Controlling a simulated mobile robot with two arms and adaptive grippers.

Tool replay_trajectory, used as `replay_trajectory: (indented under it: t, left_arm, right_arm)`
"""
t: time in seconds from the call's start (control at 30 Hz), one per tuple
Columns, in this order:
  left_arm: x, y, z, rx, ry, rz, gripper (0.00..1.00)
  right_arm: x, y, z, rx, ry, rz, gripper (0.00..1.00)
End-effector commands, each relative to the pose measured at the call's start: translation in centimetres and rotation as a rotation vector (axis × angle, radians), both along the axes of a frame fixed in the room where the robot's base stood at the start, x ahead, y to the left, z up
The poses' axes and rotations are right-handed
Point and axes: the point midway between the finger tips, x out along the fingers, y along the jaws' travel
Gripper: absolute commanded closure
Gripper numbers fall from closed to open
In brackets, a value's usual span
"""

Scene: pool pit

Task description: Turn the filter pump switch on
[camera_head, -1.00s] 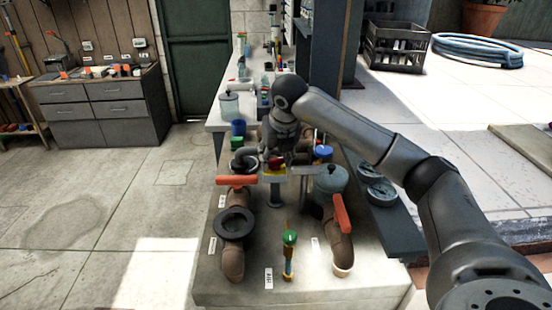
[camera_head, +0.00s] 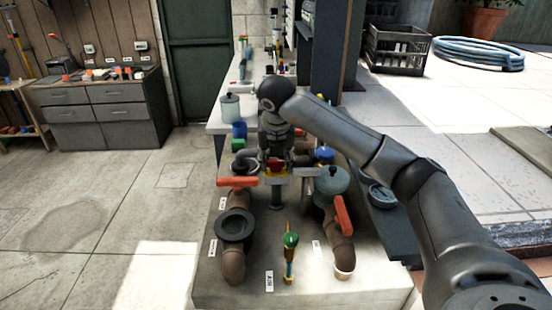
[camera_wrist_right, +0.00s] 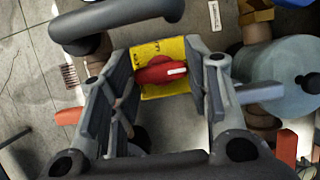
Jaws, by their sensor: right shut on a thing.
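The filter pump switch is a red rotary knob (camera_wrist_right: 160,72) with a white mark, on a yellow plate (camera_wrist_right: 172,50), in the right wrist view. In the head view the red knob (camera_head: 277,171) shows small, just below my right gripper, above the pipework. My right gripper (camera_wrist_right: 165,85) has one finger on each side of the knob and is shut on it. In the wrist view the white mark points to the right. The finger contact is partly hidden in the head view. My left gripper is not in view.
Brown pipes with red-orange valve handles (camera_head: 237,182) (camera_head: 342,215) stand on both sides of the switch. A grey-green tank (camera_head: 331,181) is close on the right. A green-topped valve (camera_head: 290,240) stands in front on the pale plinth (camera_head: 330,292).

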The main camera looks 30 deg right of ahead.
Motion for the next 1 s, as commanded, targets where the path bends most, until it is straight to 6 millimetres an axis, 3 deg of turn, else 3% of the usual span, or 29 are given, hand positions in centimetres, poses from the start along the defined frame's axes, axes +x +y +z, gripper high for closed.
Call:
replay_trajectory:
  t: [0.07,0.1,0.17,0.57,0.67,1.0]
  left_arm:
    - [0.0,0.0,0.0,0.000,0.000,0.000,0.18]
    - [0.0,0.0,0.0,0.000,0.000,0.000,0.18]
    - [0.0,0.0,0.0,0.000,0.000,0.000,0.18]
    - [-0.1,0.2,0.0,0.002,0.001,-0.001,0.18]
    - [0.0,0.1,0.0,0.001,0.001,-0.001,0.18]
    - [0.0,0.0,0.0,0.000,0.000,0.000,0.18]
  right_arm:
    - [0.1,-0.1,0.2,0.000,-0.006,-0.003,0.79]
    - [0.1,-0.1,0.2,0.000,-0.006,-0.003,0.53]
    - [0.1,-0.1,0.2,0.000,-0.006,-0.003,0.46]
    - [-0.1,0.1,0.6,0.001,-0.004,0.000,0.46]
    - [-0.5,0.4,1.9,0.001,-0.005,0.000,0.46]
    - [-2.9,1.9,8.8,0.000,-0.008,0.000,0.46]
